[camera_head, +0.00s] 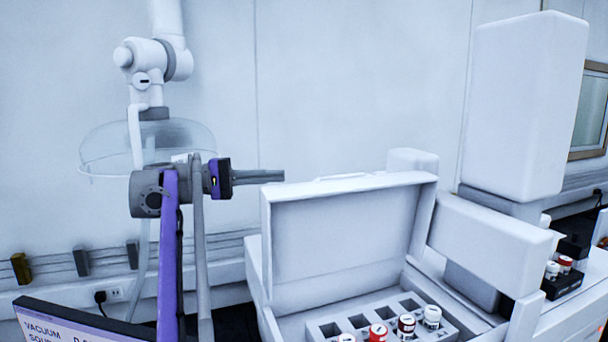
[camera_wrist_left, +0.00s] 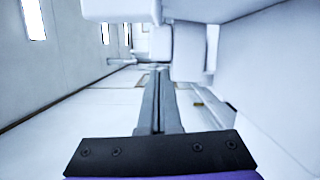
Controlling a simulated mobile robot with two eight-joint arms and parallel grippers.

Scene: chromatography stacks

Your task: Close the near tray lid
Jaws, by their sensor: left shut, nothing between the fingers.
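The near tray lid (camera_head: 345,240) is white and stands open, tilted up over its tray (camera_head: 265,300) in the head view. The tray holds a grey rack (camera_head: 322,328) with several vials capped in red and white. My left gripper (camera_head: 282,176) is shut and empty. In the head view its fingertips point right, just above the lid's upper left corner; I cannot tell whether they touch it. The left wrist view shows the shut fingers (camera_wrist_left: 158,100) with white surfaces ahead and to the right. My right gripper is not in view.
A tall white instrument block (camera_head: 520,110) and its white arm (camera_head: 490,240) stand right of the lid. A clear extraction hood (camera_head: 105,150) hangs behind my left arm. A dark-framed vacuum sign (camera_head: 70,325) is at the lower left. A small dark vial rack (camera_head: 565,285) sits at the right.

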